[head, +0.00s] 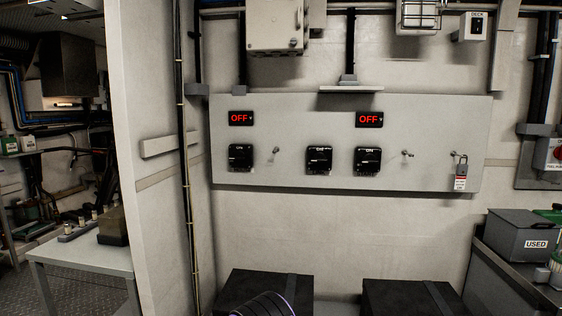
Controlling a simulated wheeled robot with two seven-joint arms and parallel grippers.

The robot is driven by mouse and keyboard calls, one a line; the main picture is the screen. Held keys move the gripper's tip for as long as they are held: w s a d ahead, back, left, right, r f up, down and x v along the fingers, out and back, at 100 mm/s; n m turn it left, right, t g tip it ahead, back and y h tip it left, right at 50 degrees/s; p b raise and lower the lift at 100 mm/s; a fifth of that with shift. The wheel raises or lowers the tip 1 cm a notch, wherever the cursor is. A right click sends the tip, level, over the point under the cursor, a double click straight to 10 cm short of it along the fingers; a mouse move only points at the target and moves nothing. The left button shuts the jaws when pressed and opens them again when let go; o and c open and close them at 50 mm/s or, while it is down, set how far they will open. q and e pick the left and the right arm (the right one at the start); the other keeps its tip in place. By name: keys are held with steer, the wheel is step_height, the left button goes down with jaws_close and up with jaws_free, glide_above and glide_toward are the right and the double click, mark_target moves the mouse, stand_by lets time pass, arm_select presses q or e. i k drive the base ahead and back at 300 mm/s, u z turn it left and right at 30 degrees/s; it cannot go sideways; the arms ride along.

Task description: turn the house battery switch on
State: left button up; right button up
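A pale grey panel (350,180) is fixed to the white wall ahead. It carries three black switches: a left one (241,157), a middle one (319,160) and a right one (367,160). A red OFF display (241,118) sits above the left switch, and another red OFF display (369,119) sits above the right switch. No display shows above the middle switch. The small lettering on the switches is too fine to read surely, so I cannot tell which is the house battery switch. Neither gripper is in view.
Two black boxes (265,284) (405,299) stand below the panel. A bin marked USED (524,236) sits on the right counter. A partition (150,60) stands left.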

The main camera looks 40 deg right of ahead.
mark_target(239, 156)
steer(key=z, duration=1.05)
steer(key=i, duration=1.15)
steer(key=z, duration=0.6)
